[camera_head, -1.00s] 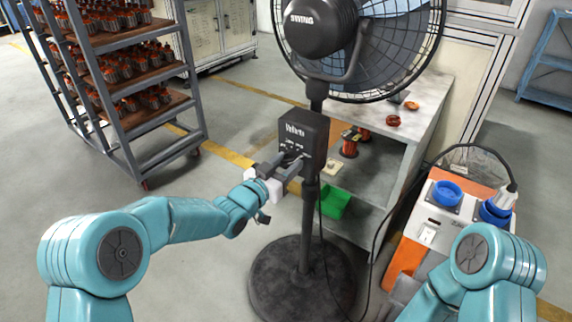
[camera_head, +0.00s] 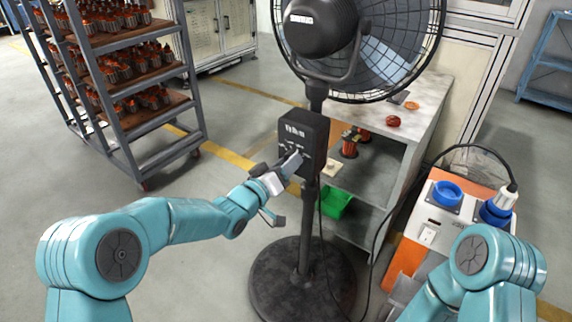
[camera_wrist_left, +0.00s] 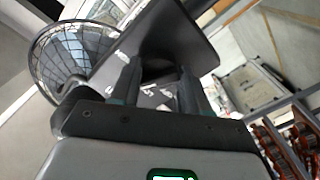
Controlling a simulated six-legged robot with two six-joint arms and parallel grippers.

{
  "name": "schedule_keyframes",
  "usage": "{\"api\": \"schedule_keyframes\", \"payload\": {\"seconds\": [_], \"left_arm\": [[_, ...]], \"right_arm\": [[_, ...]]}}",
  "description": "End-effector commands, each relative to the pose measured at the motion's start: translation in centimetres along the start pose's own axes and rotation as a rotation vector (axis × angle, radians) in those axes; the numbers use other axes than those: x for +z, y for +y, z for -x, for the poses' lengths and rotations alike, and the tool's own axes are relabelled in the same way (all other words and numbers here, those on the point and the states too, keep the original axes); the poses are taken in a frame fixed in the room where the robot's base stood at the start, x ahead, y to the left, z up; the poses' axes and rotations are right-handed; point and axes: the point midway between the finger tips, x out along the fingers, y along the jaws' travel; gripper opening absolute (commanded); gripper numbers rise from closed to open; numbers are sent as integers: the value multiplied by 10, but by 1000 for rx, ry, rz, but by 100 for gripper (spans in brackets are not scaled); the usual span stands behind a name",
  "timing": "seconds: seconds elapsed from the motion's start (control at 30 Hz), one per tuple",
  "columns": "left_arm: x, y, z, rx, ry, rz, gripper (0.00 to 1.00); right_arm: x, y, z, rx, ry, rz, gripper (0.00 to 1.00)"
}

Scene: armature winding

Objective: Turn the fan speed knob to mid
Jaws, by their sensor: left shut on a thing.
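The black control box (camera_head: 303,137) sits on the stand of a pedestal fan (camera_head: 365,45), with white markings on its front face. My left gripper (camera_head: 296,160) is at the lower part of that face, its fingers reaching the panel. It is shut on the fan speed knob, which the fingers hide. In the left wrist view, the two fingers (camera_wrist_left: 160,88) point at the dark box (camera_wrist_left: 150,45), with white markings between and beside them. The knob's setting cannot be read. My right gripper is out of view; only part of that arm shows at lower right.
The fan's round base (camera_head: 300,282) stands on the floor. A grey bench (camera_head: 425,110) with a green bin (camera_head: 335,203) is behind it. A cart (camera_head: 141,130) of wound parts stands left. An orange and white unit (camera_head: 432,236) with a cable is at right.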

Motion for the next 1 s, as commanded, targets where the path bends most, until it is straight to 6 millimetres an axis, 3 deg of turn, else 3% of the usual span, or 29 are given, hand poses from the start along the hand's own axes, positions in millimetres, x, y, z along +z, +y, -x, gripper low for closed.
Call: {"api": "schedule_keyframes", "payload": {"seconds": [0.67, 0.7, 0.77, 1.0], "left_arm": [[1, 0, 0, 0, -3, 70, 15], [1, 0, 0, 0, -3, 69, 52], [1, 0, 0, 0, -2, 69, 70], [0, 0, 0, 0, -1, 69, 70]], "right_arm": [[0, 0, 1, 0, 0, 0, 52], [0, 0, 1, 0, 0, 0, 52], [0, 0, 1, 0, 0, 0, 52], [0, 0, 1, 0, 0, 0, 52]]}}
